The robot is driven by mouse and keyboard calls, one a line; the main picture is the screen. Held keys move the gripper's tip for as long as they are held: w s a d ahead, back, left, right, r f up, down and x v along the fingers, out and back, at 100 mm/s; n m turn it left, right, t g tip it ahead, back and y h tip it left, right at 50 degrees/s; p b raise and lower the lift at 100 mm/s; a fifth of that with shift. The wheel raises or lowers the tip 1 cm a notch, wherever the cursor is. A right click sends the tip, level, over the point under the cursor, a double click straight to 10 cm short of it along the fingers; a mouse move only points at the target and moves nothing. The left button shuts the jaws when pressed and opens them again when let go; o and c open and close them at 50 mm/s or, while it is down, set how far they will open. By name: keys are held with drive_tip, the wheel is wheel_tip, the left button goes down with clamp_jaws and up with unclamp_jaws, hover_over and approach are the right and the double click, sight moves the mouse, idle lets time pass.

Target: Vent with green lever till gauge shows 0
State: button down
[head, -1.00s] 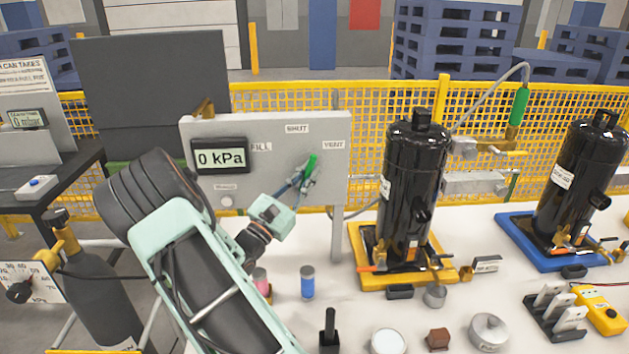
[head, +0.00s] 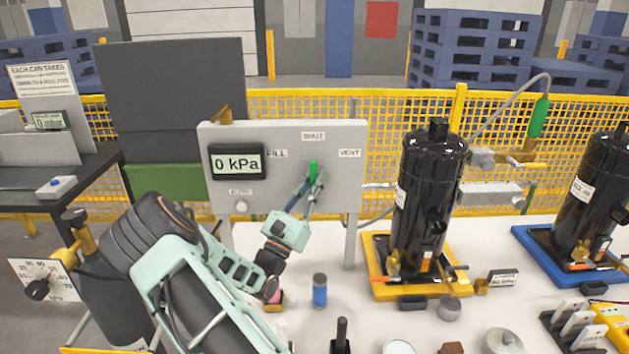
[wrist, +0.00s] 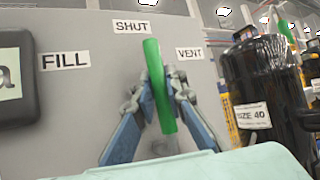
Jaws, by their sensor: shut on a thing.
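The green lever (head: 313,170) is on the grey panel (head: 335,205). It stands nearly upright, its top just under the SHUT label (head: 313,136). In the wrist view the lever (wrist: 156,75) leans slightly left at the top, between the FILL label (wrist: 64,60) and the VENT label (wrist: 190,53). The gauge (head: 236,163) on the panel reads 0 kPa. My gripper (head: 311,188) is at the lever; in the wrist view its blue-grey fingers (wrist: 160,100) are shut on the lever from both sides. The lever's pivot is hidden.
A black compressor (head: 430,195) stands on a yellow tray (head: 395,292) right of the panel. A second black compressor (head: 590,200) stands on a blue tray (head: 545,250). A blue can (head: 320,292) and other small items stand on the white table in front.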

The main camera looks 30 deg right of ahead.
drive_tip(key=c, duration=2.2)
unclamp_jaws()
drive_tip(key=v, duration=1.2)
